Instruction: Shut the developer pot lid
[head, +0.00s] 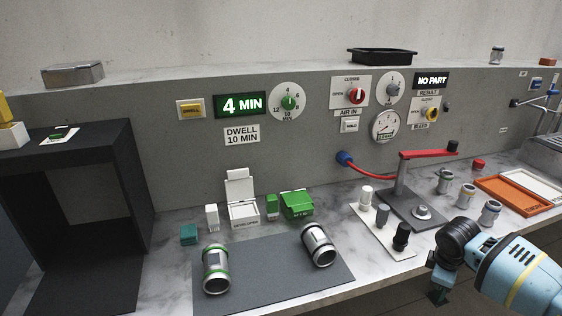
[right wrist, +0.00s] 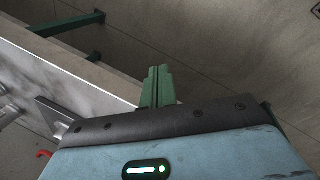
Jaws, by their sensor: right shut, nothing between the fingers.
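The developer pot (head: 244,213) is a white square box at the back of the bench, with the word DEVELOPER on its front. Its white lid (head: 240,184) stands upright at the back, so the pot is open. My right gripper (head: 437,297) is low in front of the bench's front edge, far to the right of the pot. In the right wrist view its green fingers (right wrist: 158,86) are together with nothing between them. My left gripper is not in view.
A green box (head: 297,204) and white and green small blocks stand beside the pot. A red-handled clamp (head: 428,154) stands right. A black booth (head: 125,190) stands left.

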